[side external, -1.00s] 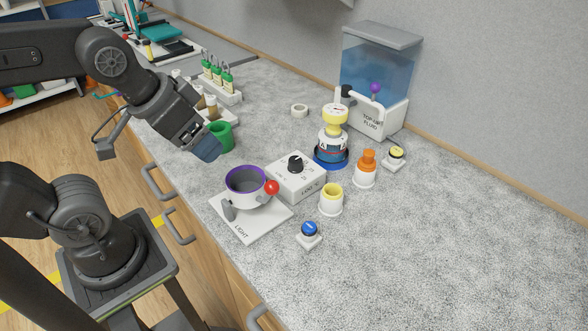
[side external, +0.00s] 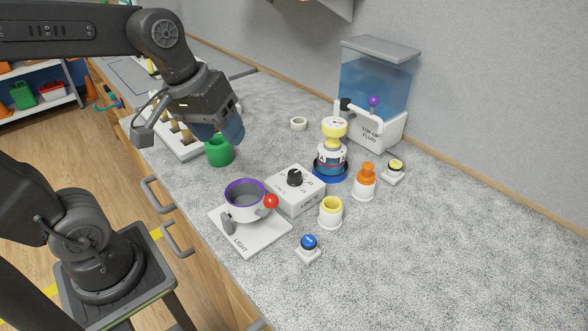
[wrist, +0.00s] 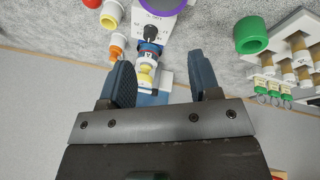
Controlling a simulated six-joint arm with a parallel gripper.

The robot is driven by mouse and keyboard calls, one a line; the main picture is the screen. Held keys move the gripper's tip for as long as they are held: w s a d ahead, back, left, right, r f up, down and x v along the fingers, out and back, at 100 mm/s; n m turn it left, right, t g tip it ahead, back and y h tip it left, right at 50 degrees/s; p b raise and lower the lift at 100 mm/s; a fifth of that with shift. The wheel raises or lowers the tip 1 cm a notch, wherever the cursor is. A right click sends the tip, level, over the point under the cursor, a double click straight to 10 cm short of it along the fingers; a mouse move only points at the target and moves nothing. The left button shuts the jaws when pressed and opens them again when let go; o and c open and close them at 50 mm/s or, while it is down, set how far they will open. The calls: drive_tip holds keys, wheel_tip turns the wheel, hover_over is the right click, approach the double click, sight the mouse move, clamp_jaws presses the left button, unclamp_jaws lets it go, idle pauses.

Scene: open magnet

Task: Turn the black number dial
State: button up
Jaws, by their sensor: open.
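The black number dial (side external: 295,177) sits on top of a white box (side external: 300,197) on the grey speckled counter. In the wrist view the dial (wrist: 152,33) is near the top, beyond the fingertips. My gripper (side external: 230,128) is above the counter, up and to the left of the dial in the side view, near a green cup (side external: 219,151). Its two blue-grey fingers are spread with nothing held between them in the wrist view (wrist: 161,75). The gripper is apart from the dial.
Beside the box stand a purple-rimmed cup on a LIGHT plate (side external: 245,243) with a red ball knob (side external: 271,201), a yellow-topped bottle (side external: 333,128), a yellow-rimmed cup (side external: 331,212) and an orange-topped piece (side external: 366,175). A fluid tank (side external: 380,75) stands by the wall. The right counter is clear.

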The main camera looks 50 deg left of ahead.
drive_tip(key=w+a+n+g+h, duration=0.2)
drive_tip(key=w+n, duration=0.5)
drive_tip(key=w, duration=0.2)
drive_tip(key=n+g+h, duration=0.2)
drive_tip(key=n, duration=0.4)
approach(294, 172)
drive_tip(key=x, duration=0.9)
drive_tip(key=shift+d+f, duration=0.15)
drive_tip(key=shift+c, duration=0.2)
drive_tip(key=c, duration=0.9)
